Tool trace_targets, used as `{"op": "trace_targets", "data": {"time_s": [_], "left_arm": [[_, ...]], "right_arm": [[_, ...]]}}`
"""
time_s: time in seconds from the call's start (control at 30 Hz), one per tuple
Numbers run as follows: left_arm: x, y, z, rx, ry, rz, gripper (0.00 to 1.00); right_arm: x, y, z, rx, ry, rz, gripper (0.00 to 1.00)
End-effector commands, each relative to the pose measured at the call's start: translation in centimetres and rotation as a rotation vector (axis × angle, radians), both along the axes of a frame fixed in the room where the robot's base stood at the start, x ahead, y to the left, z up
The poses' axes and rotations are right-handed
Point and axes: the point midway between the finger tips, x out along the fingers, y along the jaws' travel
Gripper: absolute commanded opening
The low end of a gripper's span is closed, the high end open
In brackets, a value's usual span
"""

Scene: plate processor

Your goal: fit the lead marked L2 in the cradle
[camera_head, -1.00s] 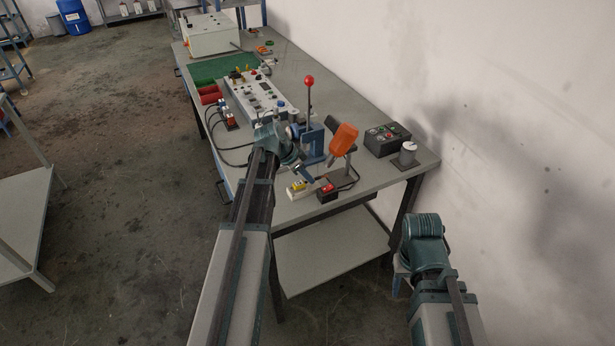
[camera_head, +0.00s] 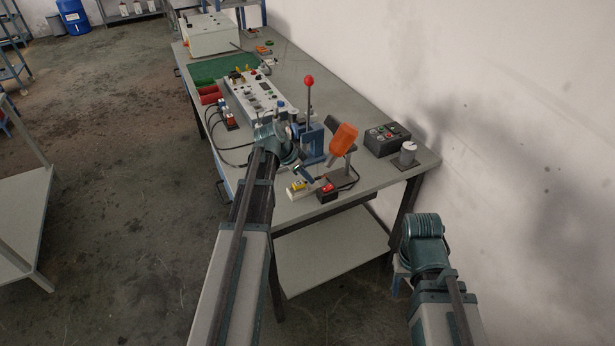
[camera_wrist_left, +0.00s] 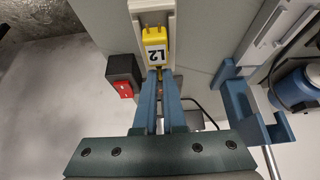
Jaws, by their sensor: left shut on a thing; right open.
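The lead marked L2 is a yellow plug with a white label (camera_wrist_left: 155,50). It sits in a narrow white cradle (camera_wrist_left: 139,8) in the left wrist view. In the head view the yellow plug (camera_head: 298,185) is small, on the white cradle (camera_head: 304,194) near the bench's front edge. My left gripper (camera_wrist_left: 159,73) is shut on the lead's near end, just below the label; it also shows in the head view (camera_head: 306,175). The fingers cover that end, so how deep the plug sits cannot be told. My right gripper (camera_head: 425,228) is away from the bench, its fingertips hidden.
A black box with a red top (camera_head: 327,194) stands close beside the cradle. A blue press with a red-knobbed lever (camera_head: 309,105) and an orange piece (camera_head: 343,138) stand just behind. A dark button box (camera_head: 387,138) is further right. The bench top (camera_head: 370,183) at front right is clear.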

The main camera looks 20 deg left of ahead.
Motion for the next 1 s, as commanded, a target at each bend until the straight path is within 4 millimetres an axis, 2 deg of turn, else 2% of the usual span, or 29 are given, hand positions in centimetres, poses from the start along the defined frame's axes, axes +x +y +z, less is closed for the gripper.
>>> {"op": "trace_targets", "data": {"time_s": [0.63,0.83,0.87,1.0], "left_arm": [[0.0,0.0,-1.2,0.000,0.000,0.000,0.00],[0.0,0.0,-1.1,0.000,0.000,0.000,0.00],[0.0,0.0,-1.1,0.000,0.000,0.000,0.13],[0.0,0.0,-1.1,0.000,0.000,0.000,0.38]], "right_arm": [[0.0,0.0,-1.2,0.000,0.000,0.000,0.50],[0.0,0.0,-1.1,0.000,0.000,0.000,0.50],[0.0,0.0,-1.1,0.000,0.000,0.000,0.50],[0.0,0.0,-1.1,0.000,0.000,0.000,0.50]]}}
